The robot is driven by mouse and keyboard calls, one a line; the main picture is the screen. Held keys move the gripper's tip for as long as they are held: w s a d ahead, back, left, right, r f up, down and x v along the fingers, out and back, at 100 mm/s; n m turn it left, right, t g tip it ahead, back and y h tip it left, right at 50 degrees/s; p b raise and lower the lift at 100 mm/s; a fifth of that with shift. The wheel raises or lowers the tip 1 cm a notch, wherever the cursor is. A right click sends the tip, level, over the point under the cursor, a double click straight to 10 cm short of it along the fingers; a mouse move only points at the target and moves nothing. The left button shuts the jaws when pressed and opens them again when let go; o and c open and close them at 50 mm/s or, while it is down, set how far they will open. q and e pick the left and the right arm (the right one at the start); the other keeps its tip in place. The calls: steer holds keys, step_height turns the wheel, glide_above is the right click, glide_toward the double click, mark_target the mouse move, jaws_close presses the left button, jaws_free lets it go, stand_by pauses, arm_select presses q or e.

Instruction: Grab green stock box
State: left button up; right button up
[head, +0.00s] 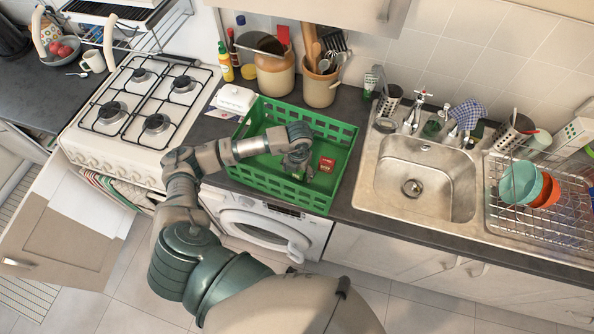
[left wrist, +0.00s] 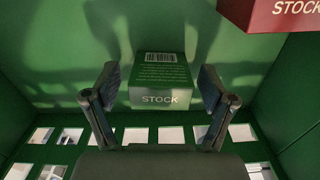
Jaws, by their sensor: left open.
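The green stock box (left wrist: 160,78) lies inside the green basket (head: 275,185), with a barcode on its top and the word STOCK on its near side. My left gripper (head: 300,168) reaches down into the basket. In the left wrist view the open gripper (left wrist: 162,88) has one finger on each side of the green box, with a gap visible on both sides. In the head view the gripper mostly hides the green box. My right gripper is not in view.
A red stock box (head: 327,164) lies in the basket to the right of the gripper. The basket's slotted walls surround both boxes. Utensil crocks (head: 320,88) stand behind the basket, the stove (head: 145,115) is left and the sink (head: 415,180) right.

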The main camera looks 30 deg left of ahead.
arm_select(q)
steer(key=shift+d+f, duration=0.2)
steer(key=shift+f, duration=0.2)
steer(key=shift+a, duration=0.35)
steer(key=c, duration=1.3)
